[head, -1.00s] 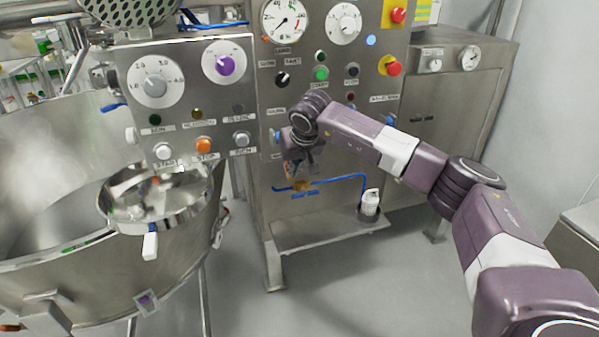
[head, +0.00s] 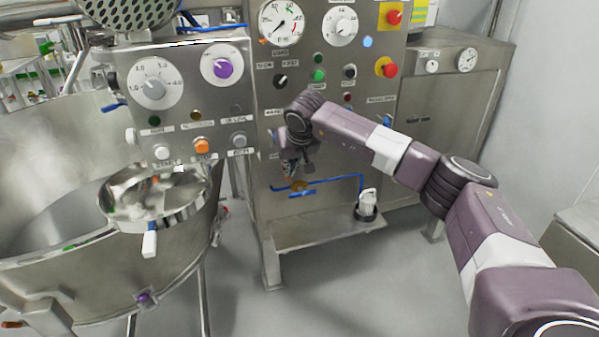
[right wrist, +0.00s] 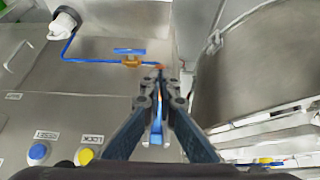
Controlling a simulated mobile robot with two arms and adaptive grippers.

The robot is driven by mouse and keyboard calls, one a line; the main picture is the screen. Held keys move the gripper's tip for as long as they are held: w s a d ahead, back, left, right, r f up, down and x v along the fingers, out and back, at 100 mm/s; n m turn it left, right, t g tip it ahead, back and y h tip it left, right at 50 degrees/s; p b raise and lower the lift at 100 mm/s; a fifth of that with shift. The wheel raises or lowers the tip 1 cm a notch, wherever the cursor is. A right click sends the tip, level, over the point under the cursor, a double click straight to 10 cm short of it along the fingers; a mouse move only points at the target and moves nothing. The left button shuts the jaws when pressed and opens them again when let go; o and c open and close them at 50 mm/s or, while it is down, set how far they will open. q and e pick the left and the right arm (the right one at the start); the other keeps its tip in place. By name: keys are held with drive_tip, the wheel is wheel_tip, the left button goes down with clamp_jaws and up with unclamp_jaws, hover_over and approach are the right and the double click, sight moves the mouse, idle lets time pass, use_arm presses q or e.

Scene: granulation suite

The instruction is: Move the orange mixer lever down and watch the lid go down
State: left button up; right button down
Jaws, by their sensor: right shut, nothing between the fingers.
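My right gripper (head: 293,172) is in front of the lower left part of the steel control panel (head: 335,130). In the right wrist view its fingertips (right wrist: 159,76) are together, with nothing between them. A small orange tip (right wrist: 159,66) shows just beyond the fingertips; it may be the orange lever, but I cannot tell whether they touch. A narrow blue and orange piece (right wrist: 156,125) shows behind the finger linkages. A large steel mixer bowl (head: 60,255) stands at left. A perforated round steel part (head: 130,9) is above it; I cannot tell whether this is the lid. My left gripper is not in view.
A smaller steel pan (head: 155,215) with a white-tipped handle sits at the bowl's right rim. Buttons and dials cover the panels. Grey floor is free in front.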

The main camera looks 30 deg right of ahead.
use_arm(q)
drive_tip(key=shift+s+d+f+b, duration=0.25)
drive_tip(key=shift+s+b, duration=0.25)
drive_tip(key=shift+b, duration=0.2)
use_arm(e)
drive_tip(key=s+a+r, duration=0.2)
drive_tip(key=s+r, duration=0.3)
drive_tip(key=s, duration=0.6)
drive_tip(key=shift+a, duration=0.25)
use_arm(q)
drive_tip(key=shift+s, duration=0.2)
use_arm(e)
drive_tip(key=shift+f, duration=0.1)
idle(2.1)
